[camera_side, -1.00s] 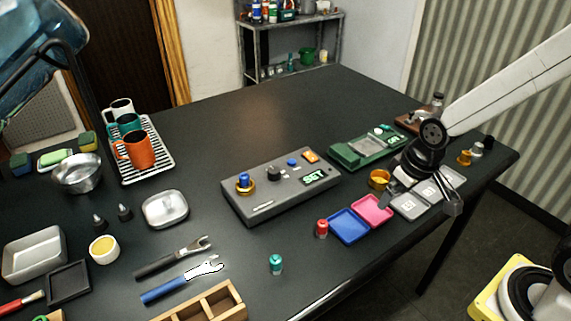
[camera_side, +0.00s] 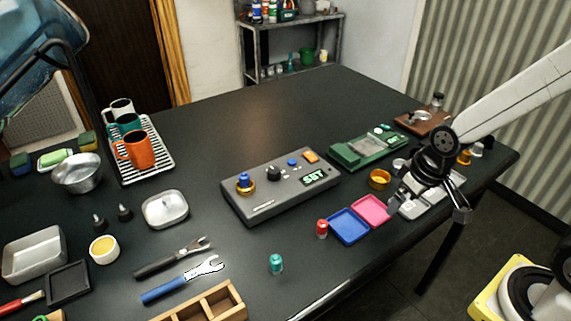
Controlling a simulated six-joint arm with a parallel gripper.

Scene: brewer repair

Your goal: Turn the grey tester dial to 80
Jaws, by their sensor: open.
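The grey tester (camera_side: 285,193) sits on the dark table in the middle of the side view. A black dial (camera_side: 274,173) stands on its top; its pointer setting is too small to read. The tester's green-lit display (camera_side: 313,177) seems to read "SET". A blue part (camera_side: 243,180) in a brass ring stands at the tester's left end. My gripper (camera_side: 424,208) is open above the grey trays at the right, apart from the tester. Nothing shows between its fingers.
A green device (camera_side: 368,150) stands behind and right of the tester. A brass ring (camera_side: 379,179), pink tray (camera_side: 371,210), blue tray (camera_side: 348,226) and red part (camera_side: 321,229) lie between my gripper and the tester. The table behind the tester is clear.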

